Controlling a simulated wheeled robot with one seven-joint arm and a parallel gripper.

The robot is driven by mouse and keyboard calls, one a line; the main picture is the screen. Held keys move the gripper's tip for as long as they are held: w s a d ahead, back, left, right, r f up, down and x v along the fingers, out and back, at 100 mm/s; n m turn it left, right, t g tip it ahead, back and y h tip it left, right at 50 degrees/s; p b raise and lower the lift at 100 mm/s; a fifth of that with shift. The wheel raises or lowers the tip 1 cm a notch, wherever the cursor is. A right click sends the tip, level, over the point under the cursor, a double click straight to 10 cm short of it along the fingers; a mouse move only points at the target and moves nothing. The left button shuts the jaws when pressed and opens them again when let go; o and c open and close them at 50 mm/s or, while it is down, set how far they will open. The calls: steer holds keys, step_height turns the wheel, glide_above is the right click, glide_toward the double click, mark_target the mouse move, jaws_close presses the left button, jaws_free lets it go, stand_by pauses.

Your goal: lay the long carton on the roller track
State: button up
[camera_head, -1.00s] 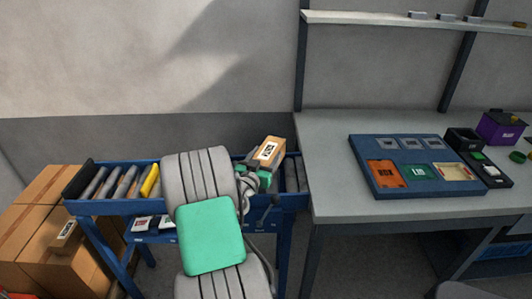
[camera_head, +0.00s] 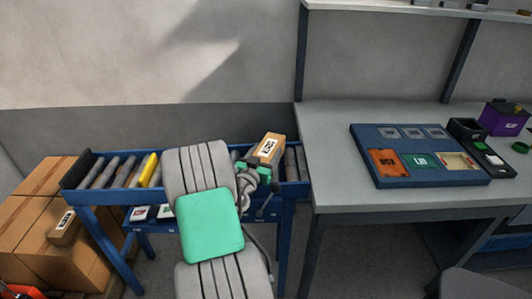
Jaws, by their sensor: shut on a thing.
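The long carton (camera_head: 269,146) is a brown box with a white printed label, over the right part of the roller track. My gripper (camera_head: 262,166) is shut on it, with its green fingers at the carton's near end. I cannot tell whether the carton touches the rollers. The roller track (camera_head: 112,196) is a blue frame with grey rollers and one yellow roller. My arm hides its middle.
Stacked brown cartons (camera_head: 97,237) stand left of the track, with a small labelled carton (camera_head: 65,228) on them. A grey workbench (camera_head: 340,200) at right carries a blue tray (camera_head: 362,150) and a purple bin (camera_head: 505,119). White-labelled items lie on the track's lower shelf.

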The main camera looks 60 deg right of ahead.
steer(key=shift+f+b, duration=0.3)
steer(key=o, duration=1.4)
steer(key=shift+r, duration=0.1)
steer(key=o, duration=0.5)
steer(key=shift+a, duration=0.1)
